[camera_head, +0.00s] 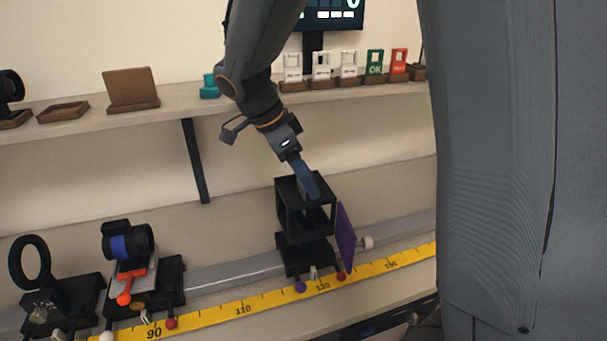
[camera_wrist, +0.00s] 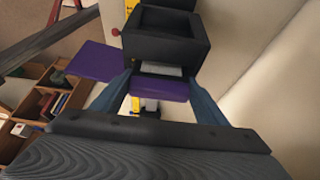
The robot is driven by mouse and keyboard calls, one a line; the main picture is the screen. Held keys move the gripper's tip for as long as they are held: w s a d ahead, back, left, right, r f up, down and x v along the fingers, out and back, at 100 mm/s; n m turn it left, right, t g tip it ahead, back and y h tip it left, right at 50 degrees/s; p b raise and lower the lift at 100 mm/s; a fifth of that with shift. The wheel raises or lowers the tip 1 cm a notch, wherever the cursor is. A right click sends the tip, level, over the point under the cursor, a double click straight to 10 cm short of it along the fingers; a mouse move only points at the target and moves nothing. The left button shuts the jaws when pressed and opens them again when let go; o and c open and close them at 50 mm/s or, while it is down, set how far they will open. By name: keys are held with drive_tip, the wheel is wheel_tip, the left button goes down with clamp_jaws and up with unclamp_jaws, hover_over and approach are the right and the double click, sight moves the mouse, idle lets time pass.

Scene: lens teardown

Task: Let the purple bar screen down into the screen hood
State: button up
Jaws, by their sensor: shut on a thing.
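The black, open-framed screen hood (camera_head: 284,213) stands on a carriage on the rail in the head view. My gripper (camera_head: 312,192) comes down from above onto its top right part. In the wrist view my gripper's blue fingers (camera_wrist: 160,93) are shut on the purple bar screen (camera_wrist: 160,89), of which a short purple edge shows. The hood (camera_wrist: 165,48) is just beyond it, with a pale strip between. The screen's lower part is hidden, so I cannot tell how far it is inside the hood. The head view does not show the held screen clearly.
A flat purple panel (camera_head: 345,237) stands at the hood's right side; it also shows in the wrist view (camera_wrist: 95,61). A yellow ruler (camera_head: 215,315) runs along the front of the rail. A blue-banded lens unit (camera_head: 128,243) and a black ring holder (camera_head: 30,262) stand left.

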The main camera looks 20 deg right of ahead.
drive_tip(key=shift+s+a+f, duration=0.15)
drive_tip(key=shift+a+f, duration=0.05)
drive_tip(key=shift+f, duration=0.1)
